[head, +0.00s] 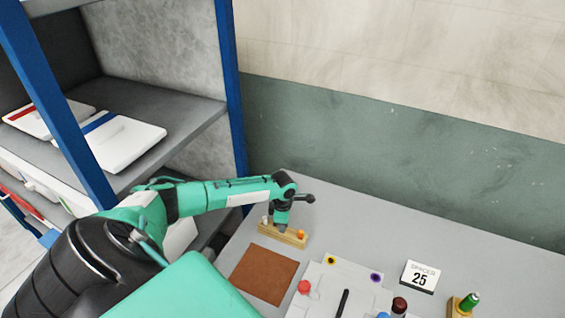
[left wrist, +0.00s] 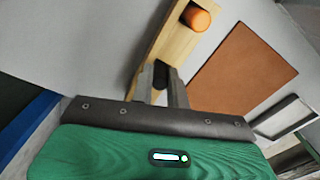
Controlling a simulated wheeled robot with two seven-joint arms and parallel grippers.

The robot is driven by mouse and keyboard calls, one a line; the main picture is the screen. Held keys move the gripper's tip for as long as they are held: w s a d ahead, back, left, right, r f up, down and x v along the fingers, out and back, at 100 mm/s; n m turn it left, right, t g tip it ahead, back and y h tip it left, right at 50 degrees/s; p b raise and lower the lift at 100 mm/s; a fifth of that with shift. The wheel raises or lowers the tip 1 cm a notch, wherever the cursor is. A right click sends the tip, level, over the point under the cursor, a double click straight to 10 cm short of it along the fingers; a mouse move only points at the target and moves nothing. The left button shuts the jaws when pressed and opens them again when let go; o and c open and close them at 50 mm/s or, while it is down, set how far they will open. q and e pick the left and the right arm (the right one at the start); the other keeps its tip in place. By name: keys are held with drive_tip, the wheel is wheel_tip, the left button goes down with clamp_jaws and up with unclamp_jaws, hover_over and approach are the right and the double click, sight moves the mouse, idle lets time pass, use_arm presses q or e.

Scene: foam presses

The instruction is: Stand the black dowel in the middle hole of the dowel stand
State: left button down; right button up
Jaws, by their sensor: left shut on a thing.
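The light wooden dowel stand (head: 271,234) is on the grey table under my left gripper (head: 284,227), and it also shows in the left wrist view (left wrist: 173,43). An orange dowel (head: 301,234) stands at one end of it, large in the left wrist view (left wrist: 196,17). A small white dowel (head: 265,219) is at the other end. In the left wrist view, my left gripper's fingers (left wrist: 163,82) are shut on the black dowel (left wrist: 160,75), over the middle of the stand. The fingers hide its lower part, so I cannot tell how deep it sits. My right gripper is not in view.
A brown mat (head: 264,274) lies just in front of the stand. A white board with coloured pieces (head: 325,280), a card reading 25 (head: 420,277) and a wooden block with a green piece (head: 466,304) are to the right. A shelf rack (head: 150,150) stands at left.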

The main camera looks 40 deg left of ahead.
use_arm(q)
drive_tip(key=shift+f, duration=0.15)
drive_tip(key=c, duration=1.3)
unclamp_jaws()
wheel_tip(320, 180, up, 3)
drive_tip(key=shift+r+p, duration=0.1)
drive_tip(key=shift+p, duration=0.9)
wheel_tip(320, 180, up, 11)
